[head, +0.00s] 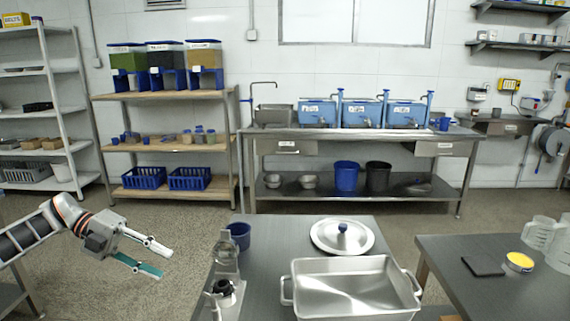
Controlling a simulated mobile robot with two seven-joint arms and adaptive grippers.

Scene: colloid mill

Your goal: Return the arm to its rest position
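My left gripper (165,263) reaches in from the left and hangs over the open floor, left of the near metal table (270,255). Its two fingers, one pale and one teal, are spread with a clear gap and nothing between them. It touches nothing. My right gripper is not in this view. On the near table stand a small metal mill (226,260), a dark blue cup (239,236), a round metal lid (342,237) with a blue knob, and a large metal pan (352,287).
A right-hand table (500,285) holds a dark square pad (483,265), a yellow-topped round container (519,262) and clear jugs (541,233). A wooden-shelved rack (170,145) and a steel bench (350,130) line the back wall. The floor around my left gripper is clear.

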